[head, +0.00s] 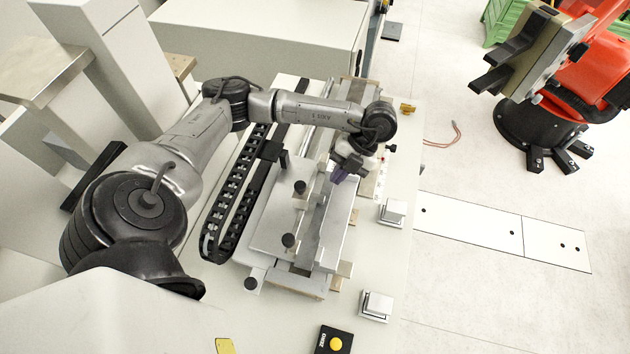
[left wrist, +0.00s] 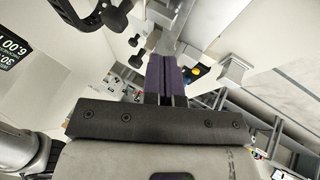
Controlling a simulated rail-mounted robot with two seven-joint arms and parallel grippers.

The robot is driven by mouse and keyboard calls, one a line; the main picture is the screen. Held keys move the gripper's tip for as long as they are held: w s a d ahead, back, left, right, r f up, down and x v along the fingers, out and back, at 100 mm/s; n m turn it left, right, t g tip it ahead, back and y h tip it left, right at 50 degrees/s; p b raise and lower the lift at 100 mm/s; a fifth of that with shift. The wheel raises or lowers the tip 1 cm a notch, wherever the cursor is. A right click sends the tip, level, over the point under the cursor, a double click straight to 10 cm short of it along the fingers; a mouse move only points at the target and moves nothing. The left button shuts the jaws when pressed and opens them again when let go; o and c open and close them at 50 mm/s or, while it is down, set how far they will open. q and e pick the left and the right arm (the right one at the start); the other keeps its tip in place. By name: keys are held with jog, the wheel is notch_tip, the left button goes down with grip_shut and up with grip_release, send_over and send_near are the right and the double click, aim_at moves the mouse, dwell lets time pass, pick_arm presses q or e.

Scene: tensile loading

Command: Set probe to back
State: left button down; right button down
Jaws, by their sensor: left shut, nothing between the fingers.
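My left gripper (head: 343,172) hangs over the right side of the metal testing rig (head: 325,225) in the head view. Its purple fingers are pressed together with nothing between them; in the left wrist view the left gripper (left wrist: 165,78) shows them side by side. A block with a black knob (head: 300,187) stands on the rig just left of the gripper. A second black knob (head: 288,240) is nearer the front. I cannot tell which part is the probe. The arm and gripper hide part of the rig's back half. My right gripper is not in view.
A black cable chain (head: 222,215) runs along the rig's left side. Two small metal blocks (head: 393,212) (head: 376,305) and a black box with a yellow button (head: 334,341) stand on the table. A red robot arm (head: 590,75) stands at the right. A display (left wrist: 12,50) shows in the left wrist view.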

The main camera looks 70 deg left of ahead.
aim_at(303, 198)
pick_arm(q)
jog(key=s+f, duration=0.1)
jog(key=s+f+p, duration=0.1)
jog(key=s+a, duration=0.1)
jog(key=s, duration=0.1)
jog(key=shift+s+a+f+p, duration=0.1)
jog(key=shift+f+p, duration=0.2)
jog(key=shift+f, duration=0.1)
jog(key=shift+s+a+f, duration=0.15)
jog(key=shift+s+a, duration=0.2)
jog(key=shift+s, duration=0.2)
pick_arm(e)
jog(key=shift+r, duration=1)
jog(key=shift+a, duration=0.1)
